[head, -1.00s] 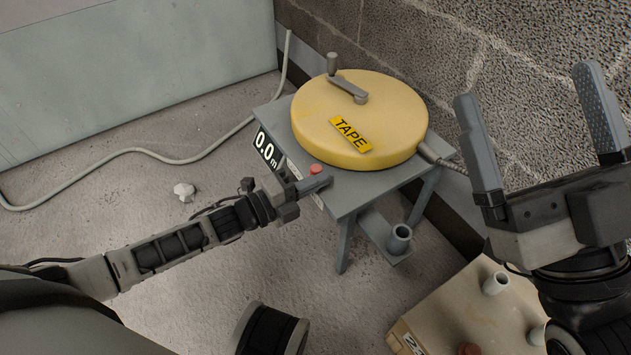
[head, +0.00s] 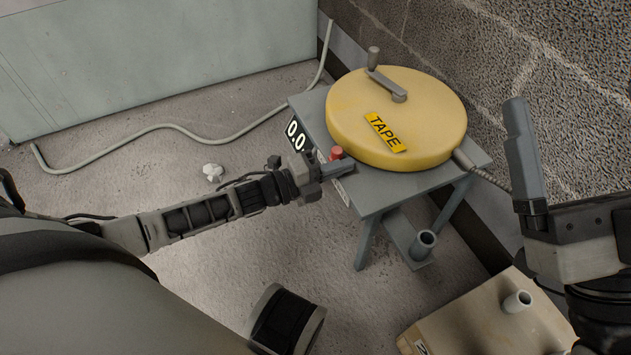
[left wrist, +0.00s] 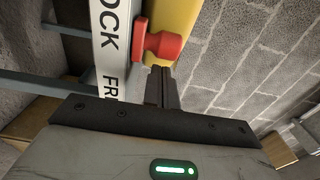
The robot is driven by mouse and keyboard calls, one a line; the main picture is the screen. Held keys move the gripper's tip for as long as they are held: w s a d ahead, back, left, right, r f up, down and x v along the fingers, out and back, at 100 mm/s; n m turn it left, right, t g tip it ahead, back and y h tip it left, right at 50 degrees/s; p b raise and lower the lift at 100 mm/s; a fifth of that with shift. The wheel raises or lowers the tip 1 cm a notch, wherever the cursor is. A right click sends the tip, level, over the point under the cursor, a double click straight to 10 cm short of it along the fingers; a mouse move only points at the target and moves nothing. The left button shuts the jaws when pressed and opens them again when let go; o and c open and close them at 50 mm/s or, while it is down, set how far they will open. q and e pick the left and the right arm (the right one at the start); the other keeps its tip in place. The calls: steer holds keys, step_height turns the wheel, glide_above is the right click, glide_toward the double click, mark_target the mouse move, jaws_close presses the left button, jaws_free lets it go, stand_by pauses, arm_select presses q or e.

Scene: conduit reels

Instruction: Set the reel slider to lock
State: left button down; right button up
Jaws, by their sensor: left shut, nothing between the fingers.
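The yellow tape reel (head: 396,118) with a crank on top lies on a small grey stand (head: 375,195). The red slider knob (head: 336,153) is at the stand's near left edge, and it also shows in the left wrist view (left wrist: 160,47). There it sits beside a white label (left wrist: 112,50) reading "OCK" and "FR", level with the lock lettering. My left gripper (head: 343,168) is shut and empty, its fingertips right by the knob; I cannot tell whether they touch it. My right gripper (head: 525,150) shows one finger at the right; the other is out of frame.
A wooden box (head: 480,325) with a grey pipe stub (head: 517,301) stands at the lower right. A grey cable (head: 180,127) runs across the floor. A block wall (head: 560,70) rises behind the stand. The floor left of the stand is mostly clear.

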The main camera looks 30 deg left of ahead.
arm_select(q)
steer(key=shift+s+d+r, duration=0.1)
steer(key=shift+s+d, duration=0.1)
steer(key=shift+d, duration=0.4)
steer(key=shift+s+d+r, duration=0.1)
steer(key=shift+s+d, duration=0.1)
steer(key=shift+d, duration=0.4)
steer(key=p+v, duration=0.3)
steer(key=v, duration=0.7)
steer(key=shift+f, duration=0.2)
arm_select(e)
step_height(320, 180, down, 7)
steer(key=m+g+h, duration=0.2)
steer(key=m+h, duration=0.3)
steer(key=m, duration=0.2)
steer(key=shift+w, duration=0.2)
arm_select(q)
steer(key=shift+a, duration=0.15)
arm_select(e)
steer(key=shift+a+r, duration=0.1)
steer(key=shift+r, duration=0.05)
